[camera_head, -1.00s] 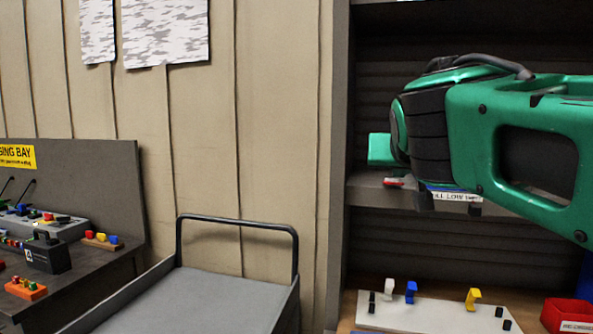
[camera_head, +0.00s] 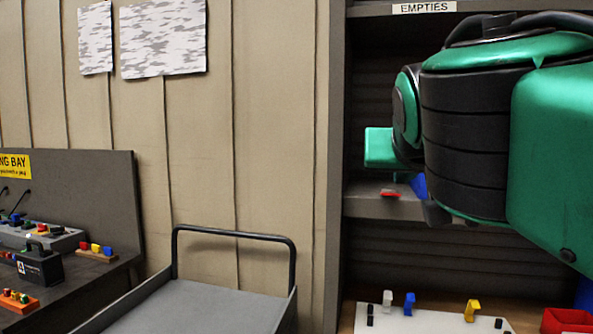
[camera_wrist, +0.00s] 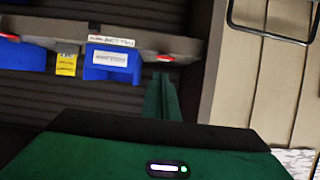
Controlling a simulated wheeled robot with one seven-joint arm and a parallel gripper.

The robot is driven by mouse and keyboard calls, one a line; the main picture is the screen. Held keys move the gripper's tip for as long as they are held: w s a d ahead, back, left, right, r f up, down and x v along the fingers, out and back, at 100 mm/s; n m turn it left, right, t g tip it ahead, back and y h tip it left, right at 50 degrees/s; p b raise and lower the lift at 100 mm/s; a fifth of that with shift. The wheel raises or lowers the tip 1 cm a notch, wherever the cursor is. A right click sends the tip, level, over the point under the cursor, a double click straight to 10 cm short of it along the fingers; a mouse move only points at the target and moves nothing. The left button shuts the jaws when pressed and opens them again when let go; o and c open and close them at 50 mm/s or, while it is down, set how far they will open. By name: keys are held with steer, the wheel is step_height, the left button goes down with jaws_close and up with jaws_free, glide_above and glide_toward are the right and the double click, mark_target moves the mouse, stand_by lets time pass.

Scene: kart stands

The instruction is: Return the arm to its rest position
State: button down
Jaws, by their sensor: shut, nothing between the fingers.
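My arm, green with black joints (camera_head: 475,140), fills the right of the head view in front of the shelving. My gripper (camera_wrist: 162,80) shows in the wrist view as narrow green fingers beyond its green body, closed together with nothing held. In the head view the arm largely hides the gripper. The wrist view is upside down and shows blue bins (camera_wrist: 112,66) on a shelf edge close to the fingertips in the picture; I cannot tell the gap.
The shelving (camera_head: 385,206) stands behind the arm, with a white board of coloured hooks (camera_head: 420,323) and a red bin (camera_head: 568,320) below. A grey cart (camera_head: 215,300) is at centre. A dark workbench (camera_head: 95,285) with small parts is at left.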

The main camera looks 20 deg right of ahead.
steer(key=shift+s+a+f, duration=0.1)
steer(key=shift+s+a, duration=0.05)
steer(key=shift+s, duration=0.15)
